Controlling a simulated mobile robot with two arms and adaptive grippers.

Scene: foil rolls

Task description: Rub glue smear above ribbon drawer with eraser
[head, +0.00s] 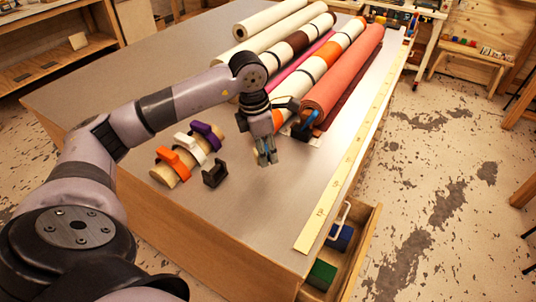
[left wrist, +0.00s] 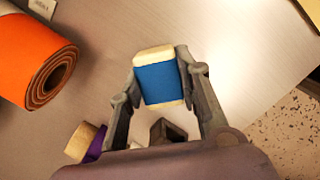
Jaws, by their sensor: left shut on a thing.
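My left gripper (head: 266,158) is over the front part of the grey tabletop. It is shut on an eraser with a blue sleeve and cream ends, seen clearly between the fingers in the left wrist view (left wrist: 159,82). An open drawer (head: 367,237), likely the ribbon drawer, sticks out below the table's front right corner, with blue and green items inside. The gripper is left of and behind it in the head view. I cannot make out a glue smear; the tabletop has bright glare. My right gripper is not in view.
Several rolls, including a coral one (head: 343,72), lie behind the gripper. A yellow ruler (head: 345,165) runs along the right edge. The front tabletop is clear.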

